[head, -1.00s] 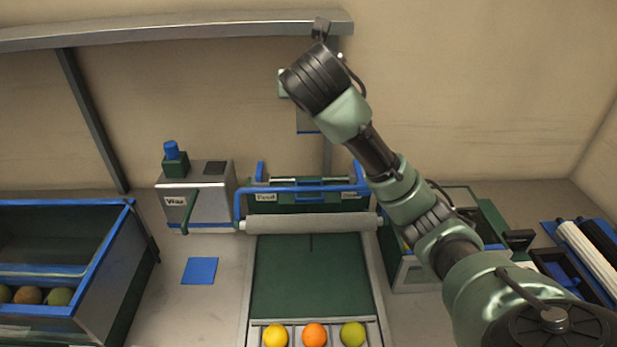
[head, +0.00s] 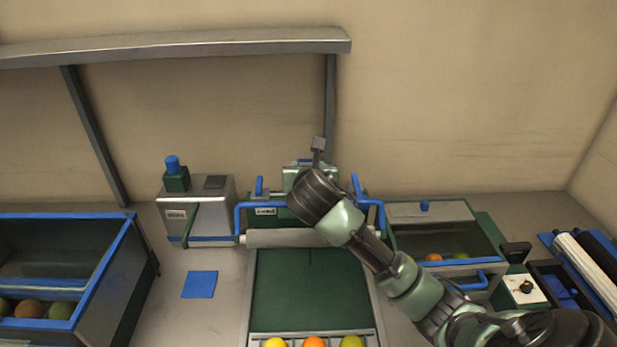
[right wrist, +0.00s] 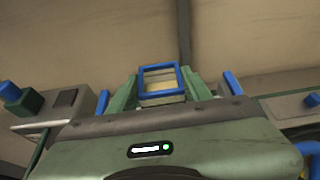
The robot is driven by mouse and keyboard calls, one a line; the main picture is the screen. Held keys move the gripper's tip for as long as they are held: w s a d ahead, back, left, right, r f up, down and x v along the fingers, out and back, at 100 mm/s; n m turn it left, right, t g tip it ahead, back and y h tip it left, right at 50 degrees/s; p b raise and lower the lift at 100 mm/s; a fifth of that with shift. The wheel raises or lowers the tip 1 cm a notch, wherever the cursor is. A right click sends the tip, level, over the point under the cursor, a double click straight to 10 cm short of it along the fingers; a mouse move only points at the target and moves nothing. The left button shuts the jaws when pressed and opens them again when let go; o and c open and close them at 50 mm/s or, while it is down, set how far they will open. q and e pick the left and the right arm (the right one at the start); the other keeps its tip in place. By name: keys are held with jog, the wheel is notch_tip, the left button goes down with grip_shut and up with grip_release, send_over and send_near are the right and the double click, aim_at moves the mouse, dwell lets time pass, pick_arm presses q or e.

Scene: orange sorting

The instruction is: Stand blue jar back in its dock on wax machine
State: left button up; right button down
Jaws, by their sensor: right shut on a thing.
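The wax machine (head: 205,212), a grey box labelled Wax, stands left of the feed unit. A blue cylinder, apparently the blue jar (head: 172,163), stands upright in a green dock (head: 176,181) on top of it. Both also show at the far left of the right wrist view, the jar (right wrist: 10,92) above the dock (right wrist: 24,104). My right gripper (right wrist: 163,86) is shut on a small blue-framed piece (right wrist: 160,68) with a pale inside. In the head view it is mostly hidden by my wrist, over the feed unit. My left gripper is out of view.
The feed unit (head: 265,211) has blue handles and a roller. A green belt (head: 300,285) leads to fruit at the front. A blue-rimmed bin (head: 125,240) is at left, a lidded fruit box (head: 430,212) at right. A blue square (head: 199,284) lies on clear counter.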

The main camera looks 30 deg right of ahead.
notch_tip(320, 180, down, 3)
jog(key=shift+r, duration=0.1)
jog(key=c, duration=0.6)
grip_release()
jog(key=shift+c, duration=0.2)
jog(key=shift+s+a+r, duration=0.1)
jog(key=shift+s+a, duration=0.1)
jog(key=v, duration=1.1)
jog(key=shift+b, duration=0.45)
jog(key=shift+s+r, duration=0.1)
jog(key=shift+s, duration=0.05)
